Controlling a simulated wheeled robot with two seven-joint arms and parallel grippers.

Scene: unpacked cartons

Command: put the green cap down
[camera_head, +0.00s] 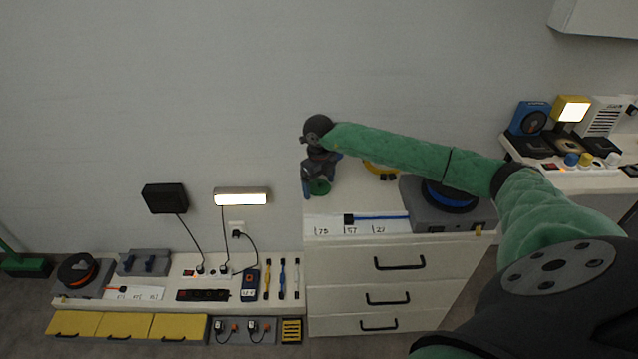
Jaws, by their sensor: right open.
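The green cap (319,187) sits at the left end of the white drawer cabinet's top (345,200), close to the cabinet's left edge. My right gripper (321,178) points down right above the cap, with its dark blue fingers open around or just over it. I cannot tell whether the fingers touch the cap. My right arm, in a green sleeve, reaches in from the right and hides part of the cabinet's back. My left gripper does not show.
A yellow ring (380,168) lies behind my arm on the cabinet. A grey unit with a blue disc (450,197) stands to the right, and a blue rod (380,217) lies at the front. A low bench with tools (178,268) is at left.

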